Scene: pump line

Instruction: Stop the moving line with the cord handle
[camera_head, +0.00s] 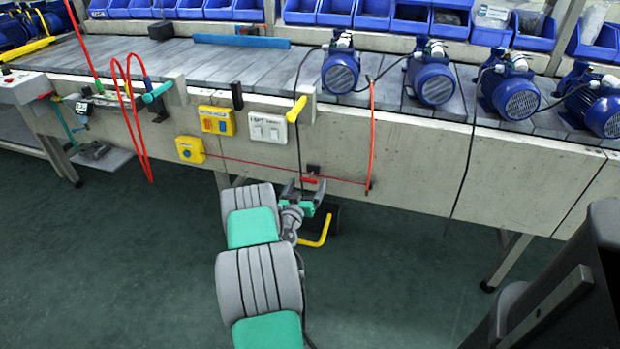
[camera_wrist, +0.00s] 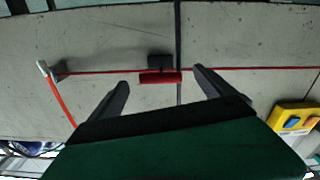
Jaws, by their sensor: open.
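The red cord handle (camera_wrist: 160,77) hangs on a thin red cord (camera_wrist: 100,72) that runs along the concrete side of the line. A dark block sits beside the handle. In the head view, the handle (camera_head: 311,180) is small and partly hidden by my gripper. My gripper (camera_head: 307,191) is open at the handle. In the wrist view, its dark fingers stand apart, and the handle appears in the gap between the fingertips, touching neither in the picture. I cannot tell how far the handle is in depth from the fingertips.
A yellow box (camera_head: 190,149) stands at the cord's left end, and an orange-red strip (camera_head: 371,135) at its right. Yellow and white switch boxes (camera_head: 268,128) are above. Blue pumps (camera_head: 340,70) stand on the line. A dark hanging cable (camera_head: 299,150) passes near the handle.

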